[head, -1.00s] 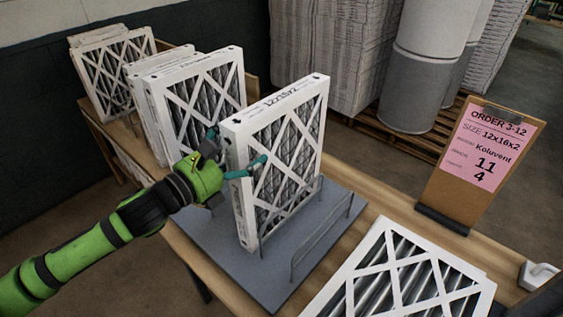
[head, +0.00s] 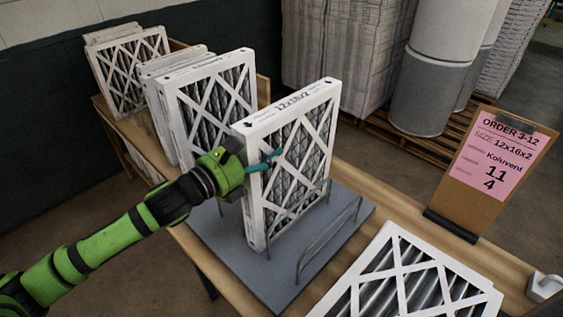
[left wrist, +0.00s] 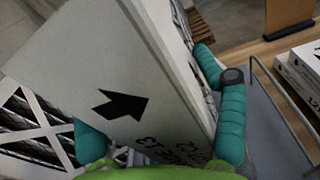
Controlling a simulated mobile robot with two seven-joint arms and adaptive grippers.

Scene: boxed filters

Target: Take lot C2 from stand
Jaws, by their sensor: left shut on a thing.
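A white framed pleated filter (head: 290,165) marked 12x16x2 stands upright in the wire rack on the grey stand (head: 230,250). My left gripper (head: 262,163) is shut on its left edge, one finger on the face toward me. In the left wrist view the teal fingers (left wrist: 160,140) lie on both sides of the filter's white edge (left wrist: 120,95), which carries a black arrow and partly hidden print. My right gripper is not in view.
More filters (head: 210,105) stand in rows behind, close to the held one. A filter (head: 400,280) lies flat at front right. An order board (head: 492,170) stands at the right table edge. An empty wire slot (head: 330,240) is in front of the held filter.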

